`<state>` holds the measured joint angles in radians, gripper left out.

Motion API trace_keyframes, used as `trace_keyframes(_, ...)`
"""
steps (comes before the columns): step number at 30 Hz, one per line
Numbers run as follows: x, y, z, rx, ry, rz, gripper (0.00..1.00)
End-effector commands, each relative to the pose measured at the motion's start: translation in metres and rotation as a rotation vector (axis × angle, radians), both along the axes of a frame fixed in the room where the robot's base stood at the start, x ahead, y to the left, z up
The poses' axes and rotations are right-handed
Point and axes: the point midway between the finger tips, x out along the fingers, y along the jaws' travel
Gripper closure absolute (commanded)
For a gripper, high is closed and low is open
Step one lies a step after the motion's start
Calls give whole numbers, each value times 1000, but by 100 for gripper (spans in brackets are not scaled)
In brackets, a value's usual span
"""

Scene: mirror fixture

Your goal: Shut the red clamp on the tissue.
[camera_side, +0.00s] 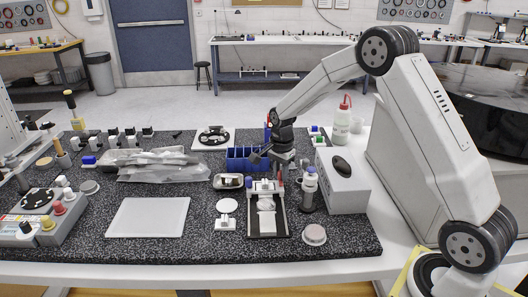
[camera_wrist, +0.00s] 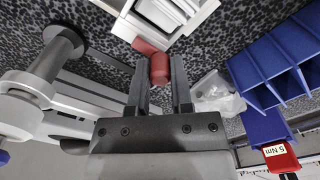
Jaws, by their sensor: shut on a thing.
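My gripper (camera_side: 283,160) is at the back right corner of a small fixture (camera_side: 284,222), pointing down. In the wrist view my gripper (camera_wrist: 158,82) is shut on the red clamp (camera_wrist: 159,69), with its red end between the fingertips. A second red part lies just beyond it, against a white piece of the fixture (camera_wrist: 172,13). In the side view the red clamp (camera_side: 280,177) shows as a small red spot below the fingers. The tissue (camera_side: 266,203) looks like a white piece in the middle of the fixture. I cannot tell whether the clamp touches it.
A bottle (camera_side: 309,190) stands right of the fixture, beside a white box (camera_side: 345,188). A white board (camera_side: 148,217) lies at left.

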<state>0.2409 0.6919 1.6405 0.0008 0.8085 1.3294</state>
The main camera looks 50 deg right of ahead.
Motion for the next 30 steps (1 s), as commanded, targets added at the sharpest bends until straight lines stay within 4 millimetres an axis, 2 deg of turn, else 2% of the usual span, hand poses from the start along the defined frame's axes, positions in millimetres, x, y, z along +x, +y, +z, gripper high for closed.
trace_keyframes(8, 1, 1, 1, 0, 0, 34, 100)
trace_keyframes(14, 2, 2, 1, -1, 0, 122, 100)
trace_keyframes(30, 6, 11, 1, -1, 1, 518, 100)
